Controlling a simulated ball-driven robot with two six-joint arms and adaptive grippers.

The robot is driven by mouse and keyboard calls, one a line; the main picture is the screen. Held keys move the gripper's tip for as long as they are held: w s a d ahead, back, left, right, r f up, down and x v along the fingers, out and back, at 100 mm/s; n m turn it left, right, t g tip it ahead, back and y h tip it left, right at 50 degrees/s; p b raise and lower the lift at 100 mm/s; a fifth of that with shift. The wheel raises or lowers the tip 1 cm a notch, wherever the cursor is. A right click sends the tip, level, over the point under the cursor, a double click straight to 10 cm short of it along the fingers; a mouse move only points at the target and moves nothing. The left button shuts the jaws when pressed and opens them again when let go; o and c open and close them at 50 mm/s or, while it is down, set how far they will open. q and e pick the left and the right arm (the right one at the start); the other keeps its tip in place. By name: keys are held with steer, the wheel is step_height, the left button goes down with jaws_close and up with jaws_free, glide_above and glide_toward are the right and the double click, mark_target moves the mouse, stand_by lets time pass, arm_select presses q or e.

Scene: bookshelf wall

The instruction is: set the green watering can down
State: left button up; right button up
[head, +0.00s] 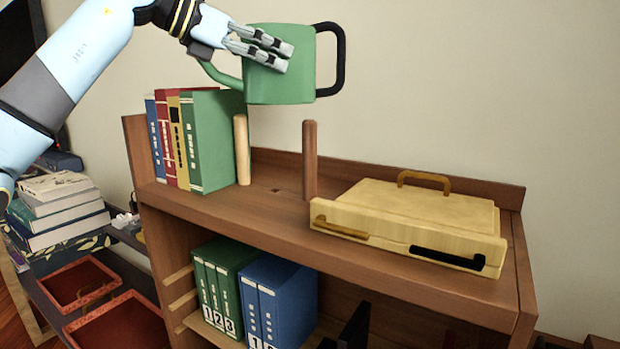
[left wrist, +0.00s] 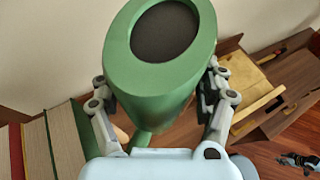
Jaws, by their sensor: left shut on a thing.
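The green watering can (head: 300,82) has a black handle on its right side and a green spout on its left. My left gripper (head: 284,57) is shut on the can's body and holds it upright in the air, above the top of the wooden bookshelf (head: 270,215). In the left wrist view the can (left wrist: 150,95) sits between the two fingers (left wrist: 160,100), with its dark round opening facing the camera. My right gripper is not clearly in view.
Upright books (head: 212,140) stand on the shelf top at the left. A light wooden peg (head: 242,150) and a dark brown peg (head: 310,160) stand beside them. A yellow wooden case (head: 415,215) lies at the right. A small bare patch lies between the pegs.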

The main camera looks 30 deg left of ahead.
arm_select(q)
steer(key=f, duration=0.9)
steer(key=shift+s+a+p, duration=0.15)
steer(key=shift+s+p, duration=0.1)
steer(key=shift+p, duration=0.05)
step_height(320, 180, down, 8)
steer(key=shift+r+p, duration=0.1)
steer(key=shift+p, duration=0.2)
arm_select(e)
steer(key=shift+s+a+r, duration=0.25)
steer(key=shift+s+a, duration=0.1)
steer(key=shift+s, duration=0.3)
steer(key=shift+s+a+r, duration=0.25)
steer(key=shift+s+a, duration=0.1)
steer(key=shift+s, duration=0.25)
arm_select(q)
steer(key=o, duration=0.8)
steer(key=shift+f, duration=0.2)
steer(key=shift+o, duration=1.2)
arm_select(e)
steer(key=shift+a+f, duration=0.1)
